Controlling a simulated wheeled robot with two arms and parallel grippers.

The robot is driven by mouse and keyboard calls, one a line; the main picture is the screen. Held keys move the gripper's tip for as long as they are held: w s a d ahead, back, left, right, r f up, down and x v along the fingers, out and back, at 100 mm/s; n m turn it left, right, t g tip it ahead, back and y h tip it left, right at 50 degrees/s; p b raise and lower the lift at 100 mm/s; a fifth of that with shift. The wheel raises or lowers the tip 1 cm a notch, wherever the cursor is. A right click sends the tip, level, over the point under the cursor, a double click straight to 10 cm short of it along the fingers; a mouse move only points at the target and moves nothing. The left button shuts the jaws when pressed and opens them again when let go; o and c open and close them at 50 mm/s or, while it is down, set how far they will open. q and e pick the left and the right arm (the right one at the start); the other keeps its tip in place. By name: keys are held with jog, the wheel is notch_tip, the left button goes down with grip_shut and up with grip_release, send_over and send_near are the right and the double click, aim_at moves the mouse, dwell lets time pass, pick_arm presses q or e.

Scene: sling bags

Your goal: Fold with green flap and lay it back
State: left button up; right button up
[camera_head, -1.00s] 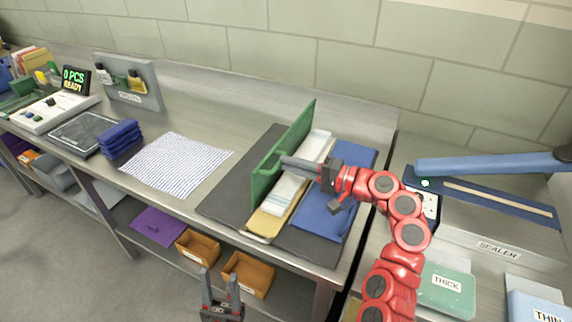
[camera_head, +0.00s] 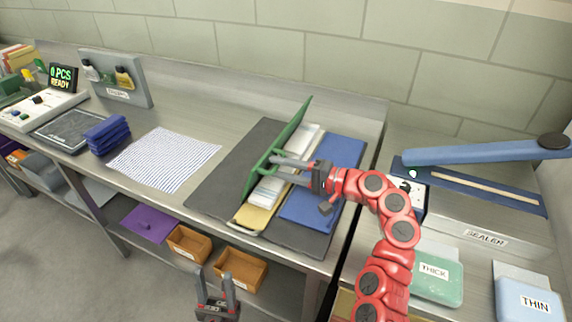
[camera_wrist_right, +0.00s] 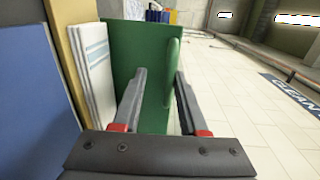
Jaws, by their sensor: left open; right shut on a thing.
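The green flap (camera_head: 283,139) stands raised and tilted along the middle of the dark grey board (camera_head: 222,183). It also shows in the wrist view, with a rounded green grip (camera_wrist_right: 173,72) between my right gripper's fingers (camera_wrist_right: 161,78). My right gripper (camera_head: 275,169) is shut on the green flap from its right side. A white folded cloth with pale stripes (camera_head: 272,187) lies on the yellow panel (camera_head: 250,218), right of the flap. The blue panel (camera_head: 318,200) lies flat to their right. My left gripper (camera_head: 215,290) is open and empty, low in front of the bench.
A striped cloth (camera_head: 160,160) lies flat left of the board, beside a blue folded stack (camera_head: 105,135). A sealer (camera_head: 475,187) with a raised blue arm stands right. Orange bins (camera_head: 240,268) sit on the lower shelf. The bench left of the board has bare room.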

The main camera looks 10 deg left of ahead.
jog(key=shift+o, duration=1)
jog(key=shift+w+a+f, duration=0.1)
jog(key=shift+w, duration=0.15)
jog(key=shift+d+r, duration=0.2)
jog(key=shift+r, duration=0.05)
jog(key=p+v, duration=0.1)
jog(key=v, duration=1.4)
jog(key=shift+p, duration=0.35)
jog(key=p+v, duration=0.2)
jog(key=shift+s+d+f+p, duration=0.1)
jog(key=shift+s+d+p, duration=0.1)
jog(key=shift+p, duration=0.1)
jog(key=shift+a, duration=0.1)
